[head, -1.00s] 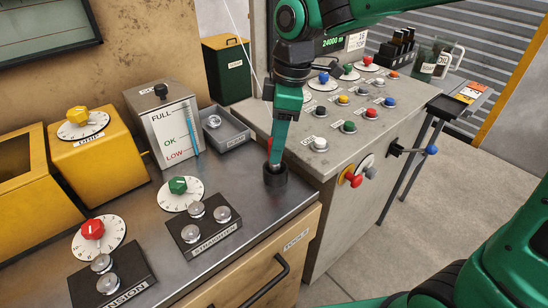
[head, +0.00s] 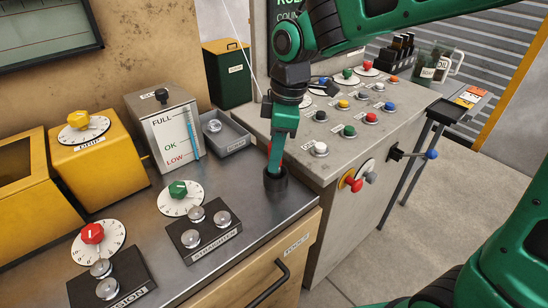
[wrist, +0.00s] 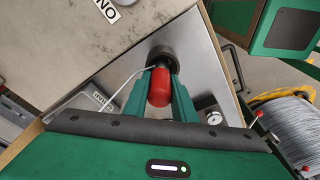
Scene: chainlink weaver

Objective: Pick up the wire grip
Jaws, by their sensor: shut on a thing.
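The wire grip (wrist: 159,88) shows in the wrist view as a red rounded handle. Its lower part goes into a round black holder (head: 275,183) on the metal bench top, and what is inside the holder is hidden. The holder also shows in the wrist view (wrist: 161,56). My gripper (wrist: 160,76) is shut on the red handle, with one green finger on each side. In the head view my gripper (head: 276,166) points down just above the holder and covers most of the handle.
A grey tray (head: 224,139) and level gauge box (head: 170,126) stand behind. A grey button console (head: 333,165) rises close on the right.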

